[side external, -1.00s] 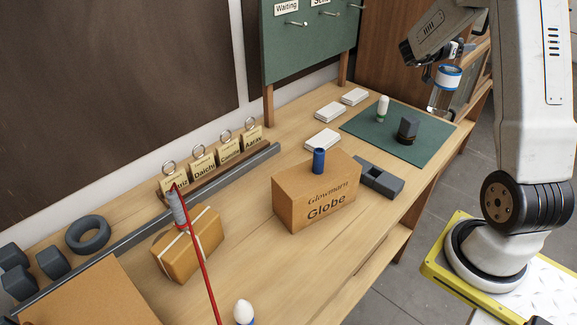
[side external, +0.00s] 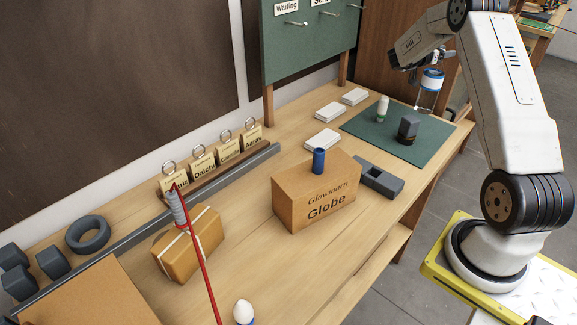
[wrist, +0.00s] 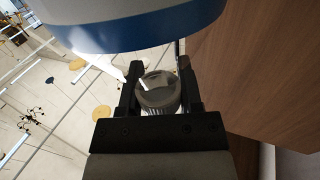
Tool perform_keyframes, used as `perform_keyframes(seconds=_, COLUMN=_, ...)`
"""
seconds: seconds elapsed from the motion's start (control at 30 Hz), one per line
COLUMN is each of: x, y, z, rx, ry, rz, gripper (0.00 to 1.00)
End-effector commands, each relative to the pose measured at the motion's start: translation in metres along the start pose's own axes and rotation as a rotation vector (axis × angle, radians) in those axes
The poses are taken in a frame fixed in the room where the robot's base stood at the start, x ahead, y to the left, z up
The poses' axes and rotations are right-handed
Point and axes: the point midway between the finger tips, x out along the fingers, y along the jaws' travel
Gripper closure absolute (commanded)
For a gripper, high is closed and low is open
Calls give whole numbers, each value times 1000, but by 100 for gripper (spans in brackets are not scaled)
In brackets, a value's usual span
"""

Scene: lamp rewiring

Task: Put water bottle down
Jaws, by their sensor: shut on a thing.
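The water bottle (side external: 432,80) has a white band edged in blue and a clear part below it. My gripper (side external: 418,69) is shut on it and holds it roughly upright in the air, in front of the far right part of the green mat (side external: 433,151) in the side view. In the wrist view, a grey ribbed piece (wrist: 160,94) sits between my gripper's fingers (wrist: 158,82). A big blue and white curved surface (wrist: 150,30), apparently the bottle, crosses the top. The bottle's base is hard to make out against the background.
A grey tray (side external: 380,181) and the Globe box (side external: 316,196) are nearer. The mat's front part is bare.

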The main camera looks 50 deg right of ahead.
Motion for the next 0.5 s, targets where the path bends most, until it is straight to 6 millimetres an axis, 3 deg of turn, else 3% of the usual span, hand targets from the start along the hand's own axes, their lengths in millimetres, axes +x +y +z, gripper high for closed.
perform_keyframes(seconds=0.27, x=10, y=-19, z=24, rx=1, ry=2, rz=0, gripper=100)
perform_keyframes(seconds=0.5, x=14, y=-26, z=32, rx=3, ry=2, rz=0, gripper=100)
